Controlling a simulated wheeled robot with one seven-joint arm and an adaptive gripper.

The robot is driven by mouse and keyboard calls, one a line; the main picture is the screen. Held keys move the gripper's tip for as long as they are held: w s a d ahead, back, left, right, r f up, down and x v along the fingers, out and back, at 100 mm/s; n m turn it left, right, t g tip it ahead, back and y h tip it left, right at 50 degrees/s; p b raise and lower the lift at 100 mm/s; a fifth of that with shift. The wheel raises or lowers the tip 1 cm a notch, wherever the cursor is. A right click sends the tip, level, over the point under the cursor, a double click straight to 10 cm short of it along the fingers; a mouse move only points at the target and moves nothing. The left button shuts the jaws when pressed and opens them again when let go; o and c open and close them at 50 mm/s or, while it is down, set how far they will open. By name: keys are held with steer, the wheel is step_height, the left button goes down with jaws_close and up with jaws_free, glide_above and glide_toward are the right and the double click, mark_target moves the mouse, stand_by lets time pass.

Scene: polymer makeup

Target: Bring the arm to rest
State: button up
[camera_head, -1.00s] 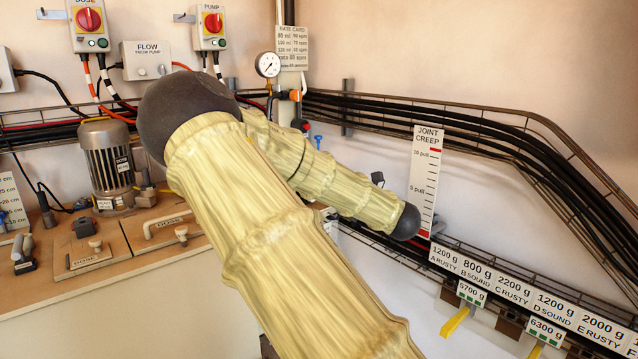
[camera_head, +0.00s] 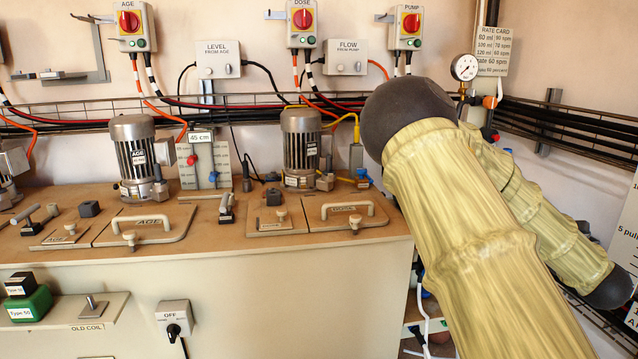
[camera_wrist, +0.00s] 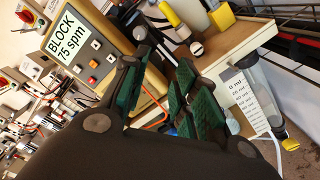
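My arm, in a pale yellow ribbed sleeve with dark joints, crosses the right side of the head view. It bends at a large dark joint and its far part slopes down to the right. My gripper does not show in the head view. In the wrist view my gripper (camera_wrist: 165,62) shows two dark fingers with green pads. The fingers stand apart with a gap between them, and I see nothing held there. Past the fingers is a wooden-topped surface.
A bench (camera_head: 190,247) with motors (camera_head: 133,155) and lidded hatches (camera_head: 146,229) fills the head view's left and middle. Control boxes and cables line the wall. The wrist view shows a "BLOCK 75 spm" panel (camera_wrist: 78,48) left of the fingers and a clear cylinder (camera_wrist: 262,92) at the right.

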steer(key=s+a+f+m+g+h, duration=0.25)
steer(key=f+m, duration=0.35)
steer(key=f, duration=0.8)
steer(key=s+a+f+m+g+h, duration=0.1)
steer(key=s+f+m+g, duration=0.3)
steer(key=f, duration=1.1)
steer(key=s+a+f+m+g, duration=0.3)
steer(key=s+a+f+m, duration=0.25)
steer(key=s+f, duration=0.35)
steer(key=s+a+f+m+g, duration=0.35)
steer(key=s+a+f, duration=0.3)
steer(key=f, duration=0.45)
steer(key=s+a+f+m+g+y, duration=0.1)
steer(key=s+a+f+m+g, duration=0.2)
steer(key=s+a, duration=0.5)
steer(key=s+a+f+m+g+y, duration=0.15)
steer(key=s+a+f+m, duration=0.35)
steer(key=s, duration=0.6)
step_height(320, 180, up, 23)
steer(key=a+n+p, duration=0.1)
steer(key=p, duration=2.1)
steer(key=shift+a+r+n+g, duration=0.2)
steer(key=shift+a+n+g, duration=0.05)
steer(key=shift+n+g, duration=0.1)
